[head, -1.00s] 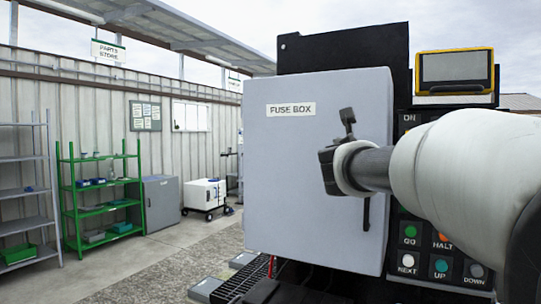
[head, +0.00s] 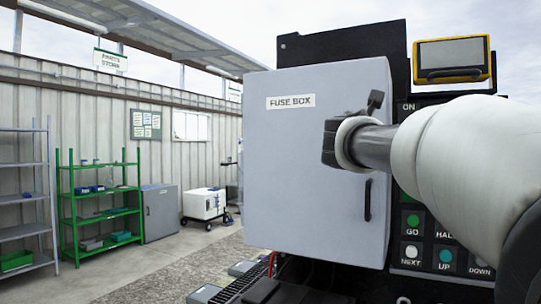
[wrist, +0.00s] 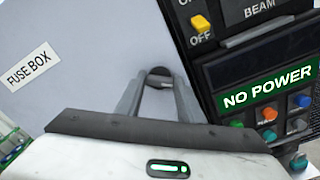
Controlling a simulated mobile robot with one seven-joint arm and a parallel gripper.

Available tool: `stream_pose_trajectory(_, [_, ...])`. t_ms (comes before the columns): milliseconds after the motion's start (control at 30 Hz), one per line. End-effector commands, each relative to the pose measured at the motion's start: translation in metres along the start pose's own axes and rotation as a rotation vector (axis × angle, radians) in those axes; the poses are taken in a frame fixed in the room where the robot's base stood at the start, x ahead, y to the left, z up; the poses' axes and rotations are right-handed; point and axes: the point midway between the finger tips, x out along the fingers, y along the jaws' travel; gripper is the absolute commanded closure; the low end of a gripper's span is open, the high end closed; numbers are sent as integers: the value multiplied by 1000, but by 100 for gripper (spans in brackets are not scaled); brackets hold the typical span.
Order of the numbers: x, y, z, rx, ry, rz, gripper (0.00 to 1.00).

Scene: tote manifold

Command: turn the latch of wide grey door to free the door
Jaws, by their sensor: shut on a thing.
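The wide grey door (head: 300,190), labelled FUSE BOX, fills the middle of the head view and looks shut. Its dark upright handle (head: 367,200) shows near its right edge. My gripper (head: 332,146) is at the door's upper right part, above the handle, and hides the latch in the head view. In the wrist view the two fingers of my gripper (wrist: 159,88) reach to the door (wrist: 90,50), and the small dark rounded latch (wrist: 160,72) shows between their tips. The gripper is shut on it. The wrist is rolled, so the door label looks tilted.
A black control panel (head: 410,180) with coloured buttons stands close on the door's right, with a yellow-framed screen (head: 452,55) above. It also shows in the wrist view with a NO POWER sign (wrist: 268,88). Green shelves (head: 100,205) and a white cart (head: 204,203) stand far left.

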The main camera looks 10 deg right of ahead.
Motion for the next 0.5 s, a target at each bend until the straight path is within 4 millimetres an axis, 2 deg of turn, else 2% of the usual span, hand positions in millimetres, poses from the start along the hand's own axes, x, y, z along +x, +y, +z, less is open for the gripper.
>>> stream_pose_trajectory(500, [0,-4,-4,493,-1,0,88])
